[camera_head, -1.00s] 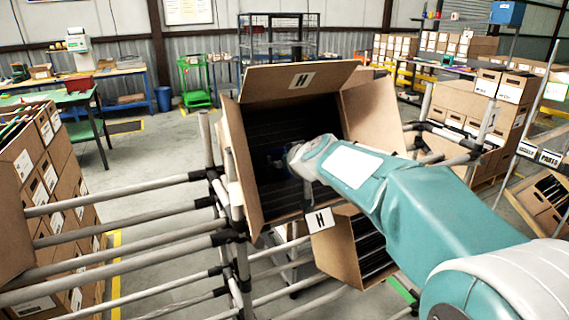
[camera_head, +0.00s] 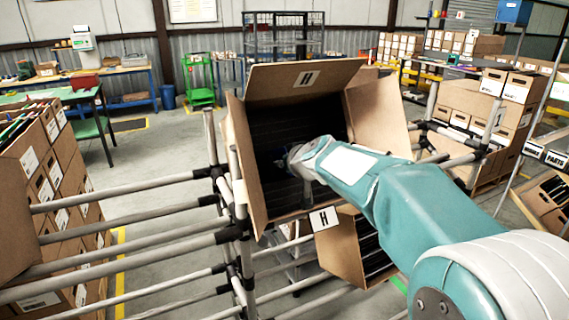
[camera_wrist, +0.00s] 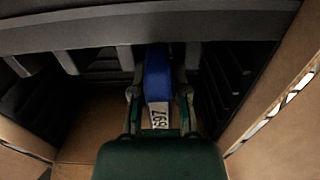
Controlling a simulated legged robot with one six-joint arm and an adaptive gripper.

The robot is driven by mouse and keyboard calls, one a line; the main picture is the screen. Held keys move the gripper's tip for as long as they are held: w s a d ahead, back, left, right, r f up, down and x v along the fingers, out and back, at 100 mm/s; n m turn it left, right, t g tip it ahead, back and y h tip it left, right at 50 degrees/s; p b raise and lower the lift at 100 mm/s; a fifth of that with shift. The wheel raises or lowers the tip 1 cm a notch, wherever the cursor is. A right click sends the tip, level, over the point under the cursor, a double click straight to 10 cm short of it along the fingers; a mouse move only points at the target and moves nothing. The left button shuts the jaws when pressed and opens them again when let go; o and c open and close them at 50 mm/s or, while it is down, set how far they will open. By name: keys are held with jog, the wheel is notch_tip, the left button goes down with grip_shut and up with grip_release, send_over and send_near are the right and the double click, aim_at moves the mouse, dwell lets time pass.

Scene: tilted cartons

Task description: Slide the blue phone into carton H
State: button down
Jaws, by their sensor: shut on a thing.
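Carton H (camera_head: 253,168) is an open, tilted cardboard carton on a pipe rack, with dark slotted dividers inside and an H label on its raised flap and on a tag below its mouth. My gripper (camera_wrist: 160,95) is inside the carton's mouth, shut on the blue phone (camera_wrist: 157,72). The phone carries a white label with black digits on its near end. Its far end passes under a grey crossbar (camera_wrist: 150,28) and is hidden. In the head view my arm covers part of the opening, and the gripper is dark and hard to make out.
Carton walls stand close on both sides of my gripper in the wrist view. A second carton (camera_head: 340,250) with dark slots sits below carton H. Grey rack pipes (camera_head: 130,183) run to the left, beside stacked cartons (camera_head: 62,160).

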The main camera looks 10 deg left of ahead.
dwell(0.9)
jog(key=c, duration=0.5)
grip_release()
jog(key=shift+c, duration=0.2)
jog(key=shift+f, duration=0.1)
jog(key=v, duration=0.9)
